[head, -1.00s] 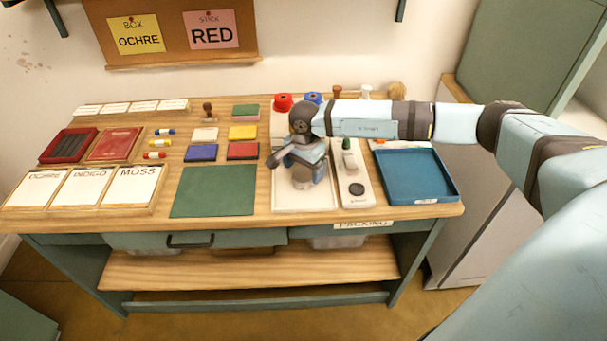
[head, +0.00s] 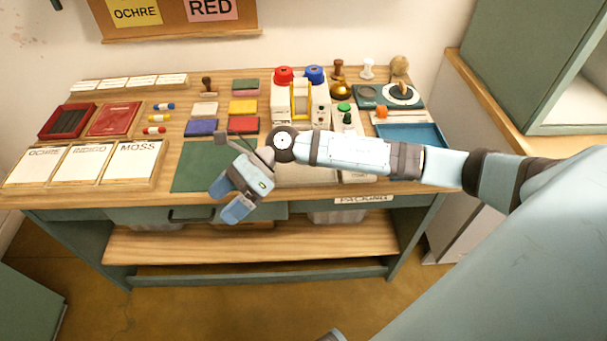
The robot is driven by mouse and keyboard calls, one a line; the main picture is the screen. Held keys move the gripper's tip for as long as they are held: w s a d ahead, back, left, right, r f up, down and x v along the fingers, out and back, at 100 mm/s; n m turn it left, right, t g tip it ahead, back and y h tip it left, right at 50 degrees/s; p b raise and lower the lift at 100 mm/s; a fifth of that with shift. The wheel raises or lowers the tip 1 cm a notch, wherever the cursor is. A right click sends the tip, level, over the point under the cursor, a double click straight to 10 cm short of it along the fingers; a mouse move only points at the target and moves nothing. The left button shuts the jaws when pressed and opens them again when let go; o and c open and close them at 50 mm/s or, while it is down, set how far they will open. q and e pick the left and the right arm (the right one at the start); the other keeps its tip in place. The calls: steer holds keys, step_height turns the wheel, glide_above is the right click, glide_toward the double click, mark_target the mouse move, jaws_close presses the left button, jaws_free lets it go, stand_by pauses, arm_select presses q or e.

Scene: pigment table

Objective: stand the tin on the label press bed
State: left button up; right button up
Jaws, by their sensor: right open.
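I cannot make out a tin for certain in the head view. A narrow white device with a green knob (head: 345,108), which looks like the label press, stands right of centre. My right gripper (head: 229,199) is open, pointing down and toward the front over the front edge of the green mat (head: 196,168). Nothing shows between its fingers. My left gripper is not in view.
A blue tray (head: 425,133) is at the right. Coloured pads and white label cards (head: 130,160) fill the left.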

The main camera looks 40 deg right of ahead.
steer(key=s+a+r+m+t+y, duration=0.2)
steer(key=a+m+t+y, duration=0.25)
steer(key=m, duration=0.45)
steer(key=s+d+f+n+t+h, duration=0.2)
steer(key=s+d+f+n+h, duration=0.2)
steer(key=n, duration=0.6)
steer(key=s+d+f+n+t+h, duration=0.2)
steer(key=s+d+f+n+h, duration=0.2)
steer(key=f+n, duration=0.5)
steer(key=s+d+f+n+t+h, duration=0.3)
steer(key=s+f+n+h, duration=0.3)
steer(key=n, duration=0.7)
steer(key=shift+s+d+f, duration=0.2)
steer(key=shift+d+f, duration=0.3)
steer(key=shift+d, duration=0.05)
